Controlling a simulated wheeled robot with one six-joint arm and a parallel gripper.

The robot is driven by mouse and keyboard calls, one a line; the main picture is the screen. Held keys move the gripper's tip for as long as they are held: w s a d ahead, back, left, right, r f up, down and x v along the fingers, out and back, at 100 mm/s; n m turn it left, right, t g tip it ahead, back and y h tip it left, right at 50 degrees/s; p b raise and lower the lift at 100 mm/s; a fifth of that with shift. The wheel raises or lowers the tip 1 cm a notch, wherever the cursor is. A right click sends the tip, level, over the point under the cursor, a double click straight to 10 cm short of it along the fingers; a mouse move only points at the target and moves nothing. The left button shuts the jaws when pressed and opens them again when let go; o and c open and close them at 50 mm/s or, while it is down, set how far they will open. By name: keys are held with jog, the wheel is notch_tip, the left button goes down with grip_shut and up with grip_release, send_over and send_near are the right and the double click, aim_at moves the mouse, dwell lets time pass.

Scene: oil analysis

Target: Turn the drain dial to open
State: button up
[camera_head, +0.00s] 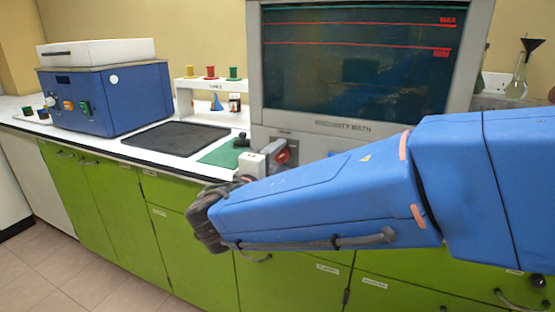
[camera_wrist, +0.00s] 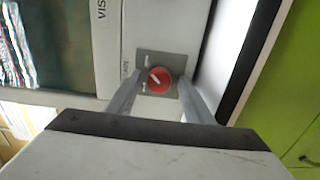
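The drain dial (camera_wrist: 159,80) is a red round knob with a white pointer mark, on a small grey plate (camera_wrist: 174,61) with tiny labels. In the head view, the red dial (camera_head: 283,153) shows low on the front of the viscosity bath (camera_head: 390,127), partly covered by my gripper. My gripper (camera_wrist: 161,90) is open in the wrist view. Its two grey fingers reach toward the plate, one on either side of the dial. Gaps show between the dial and the fingers; whether the tips touch the plate I cannot tell. My gripper also shows in the head view (camera_head: 273,150).
The bath has a dark window (camera_head: 350,60) with red MAX and MIN lines. A blue machine (camera_head: 110,95), a dark mat (camera_head: 178,138) and a small rack (camera_head: 208,82) stand left on the white counter. Green cabinets (camera_head: 185,245) lie below. A flask with funnel (camera_head: 520,75) stands right.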

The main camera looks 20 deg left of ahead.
jog(key=shift+s, duration=0.1)
jog(key=s+a, duration=0.1)
jog(key=s, duration=1.6)
jog(key=shift+a, duration=0.2)
jog(key=shift+s, duration=0.1)
